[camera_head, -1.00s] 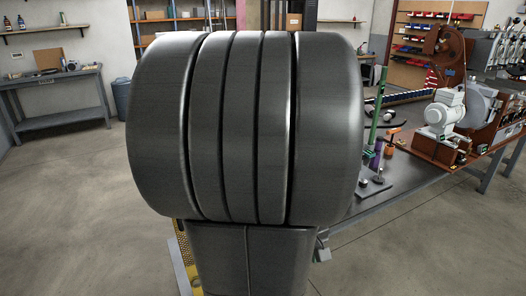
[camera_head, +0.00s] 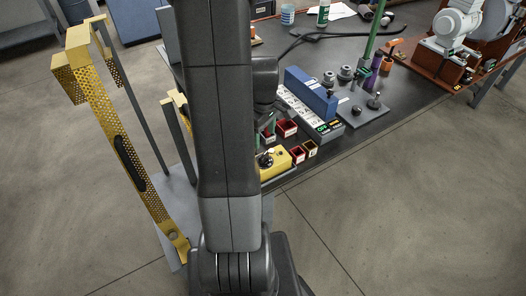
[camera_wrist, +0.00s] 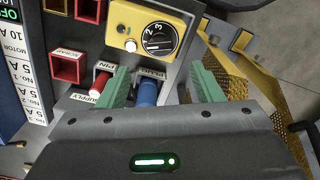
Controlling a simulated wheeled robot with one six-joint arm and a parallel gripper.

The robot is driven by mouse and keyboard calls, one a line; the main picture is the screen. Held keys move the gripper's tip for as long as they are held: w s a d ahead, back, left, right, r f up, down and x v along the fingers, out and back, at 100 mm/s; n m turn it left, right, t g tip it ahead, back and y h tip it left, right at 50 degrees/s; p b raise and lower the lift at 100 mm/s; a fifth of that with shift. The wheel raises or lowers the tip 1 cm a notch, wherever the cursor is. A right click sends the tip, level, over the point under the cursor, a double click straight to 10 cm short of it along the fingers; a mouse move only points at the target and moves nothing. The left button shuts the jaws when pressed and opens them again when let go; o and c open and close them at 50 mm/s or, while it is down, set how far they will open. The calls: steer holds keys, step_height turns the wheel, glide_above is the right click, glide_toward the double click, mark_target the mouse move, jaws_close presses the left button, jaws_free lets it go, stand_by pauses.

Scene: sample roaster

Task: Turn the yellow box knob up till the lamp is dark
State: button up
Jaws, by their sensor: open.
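The yellow box (camera_wrist: 178,18) is at the top of the wrist view, with a black round knob (camera_wrist: 159,41) on its face. Numerals 2 and 3 show on the dial. A small pale round spot (camera_wrist: 130,45), which looks like the lamp, sits left of the knob and appears bright. The yellow box (camera_head: 281,160) also shows in the head view, partly behind my arm. My gripper (camera_wrist: 160,72) is open, its two green-padded fingers spread below the box and apart from the knob. The head view mostly hides my gripper behind the arm.
A red SCRAP bin (camera_wrist: 65,68) is left. A blue box (camera_head: 312,88) and perforated yellow frame (camera_head: 125,150) are also near.

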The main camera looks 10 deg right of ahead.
mark_target(264, 155)
step_height(264, 155, down, 9)
steer(key=shift+f, duration=0.15)
stand_by(0.4)
steer(key=c, duration=1)
steer(key=shift+b, duration=0.3)
steer(key=shift+m, duration=0.4)
steer(key=m+b, duration=0.1)
steer(key=m, duration=0.2)
steer(key=shift+m+b, duration=0.3)
steer(key=shift+m, duration=0.1)
steer(key=shift+m+b, duration=0.45)
steer(key=shift+m, duration=1.65)
